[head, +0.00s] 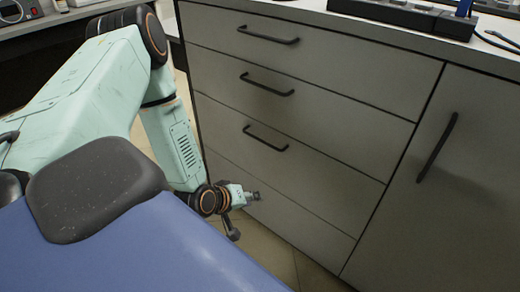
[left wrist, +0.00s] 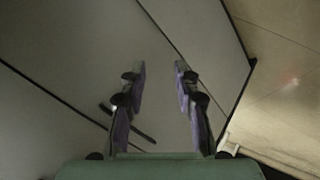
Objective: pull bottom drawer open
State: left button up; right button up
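The grey cabinet has a stack of drawers, and the bottom drawer (head: 283,222) is its lowest front, just above the floor. It looks closed. In the head view its handle is not visible, and my left gripper (head: 244,207) covers part of that front. In the left wrist view my left gripper (left wrist: 160,68) has its two fingers apart with nothing between them. A dark bar handle (left wrist: 145,136) shows partly behind the left finger there; I cannot tell if they touch. My right gripper is in neither view.
Upper drawer handles (head: 265,138) sit above on the same cabinet. A door with a slanted dark handle (head: 437,147) is to the right. The counter (head: 400,38) holds a dark box (head: 405,14). Tiled floor (head: 268,245) shows in front of the cabinet.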

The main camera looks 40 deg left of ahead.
pick_arm(q)
jog(key=w+a+r+n+t+y, duration=0.1)
jog(key=w+a+r+n+t, duration=0.25)
jog(key=a, duration=0.35)
jog(key=n+t, duration=0.3)
jog(key=n, duration=0.1)
send_near(262, 142)
jog(key=w, duration=0.1)
jog(key=shift+h, duration=0.3)
jog(key=shift+a+b+x, duration=0.1)
jog(key=shift+b+x, duration=1)
jog(key=shift+x, duration=0.9)
jog(key=shift+a+b+x, duration=0.15)
jog(key=shift+b+x, duration=0.95)
jog(key=shift+x, duration=0.9)
jog(key=shift+f, duration=0.15)
grip_shut()
